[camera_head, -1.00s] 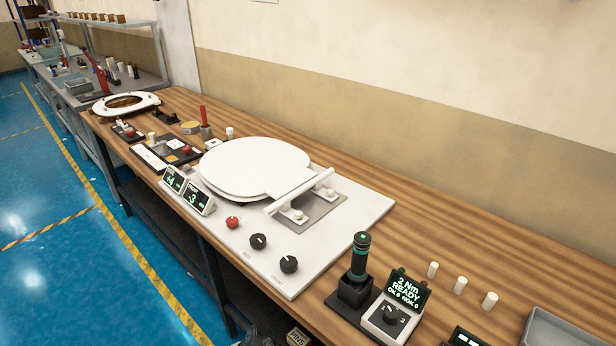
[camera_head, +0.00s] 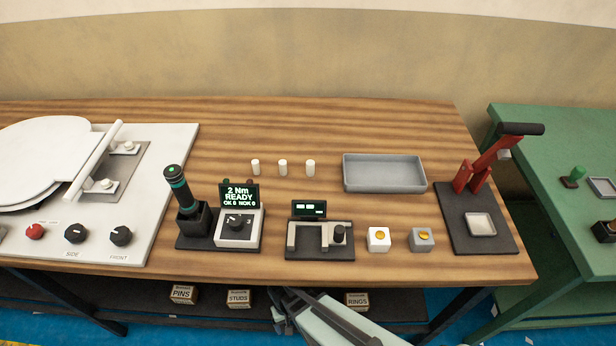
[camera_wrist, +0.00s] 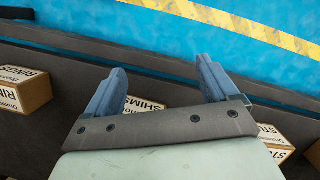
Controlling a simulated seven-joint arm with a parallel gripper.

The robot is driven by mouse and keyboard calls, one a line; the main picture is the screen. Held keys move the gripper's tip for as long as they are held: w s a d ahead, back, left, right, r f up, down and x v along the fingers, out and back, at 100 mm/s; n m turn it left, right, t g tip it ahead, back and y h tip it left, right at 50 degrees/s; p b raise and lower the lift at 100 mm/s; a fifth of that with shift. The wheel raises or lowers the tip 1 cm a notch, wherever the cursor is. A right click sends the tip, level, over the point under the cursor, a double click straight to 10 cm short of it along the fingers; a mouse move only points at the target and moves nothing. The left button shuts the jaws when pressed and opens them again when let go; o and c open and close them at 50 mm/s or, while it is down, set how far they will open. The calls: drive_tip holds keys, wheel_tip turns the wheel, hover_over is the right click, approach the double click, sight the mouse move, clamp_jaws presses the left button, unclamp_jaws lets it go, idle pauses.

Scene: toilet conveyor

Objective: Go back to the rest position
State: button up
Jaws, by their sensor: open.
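My gripper (camera_head: 281,311) shows at the bottom of the head view, in front of the bench's front edge and close to the lower shelf. In the wrist view, the two blue-grey fingers of my gripper (camera_wrist: 162,85) stand wide apart with nothing between them. The fingers point over the dark lower shelf (camera_wrist: 60,140) toward the blue floor. A box marked SHIMS (camera_wrist: 150,104) lies behind and between the fingers, partly hidden by my gripper.
Boxes marked PINS (camera_head: 183,294), STUDS (camera_head: 238,299) and RINGS (camera_head: 357,300) sit on the lower shelf.

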drive_tip(key=s+d+r+m+g, duration=0.1)
drive_tip(key=s+d, duration=0.2)
drive_tip(key=d, duration=0.5)
drive_tip(key=s+d+r+m+g+y, duration=0.1)
drive_tip(key=s+d+r+m, duration=0.1)
drive_tip(key=d, duration=0.6)
drive_tip(key=s+d+r+m+g, duration=0.1)
drive_tip(key=s+d+r+g, duration=0.1)
drive_tip(key=d, duration=0.5)
drive_tip(key=shift+s+d+m, duration=0.3)
drive_tip(key=shift+s+d, duration=0.1)
drive_tip(key=shift+s, duration=0.45)
drive_tip(key=shift+r, duration=0.1)
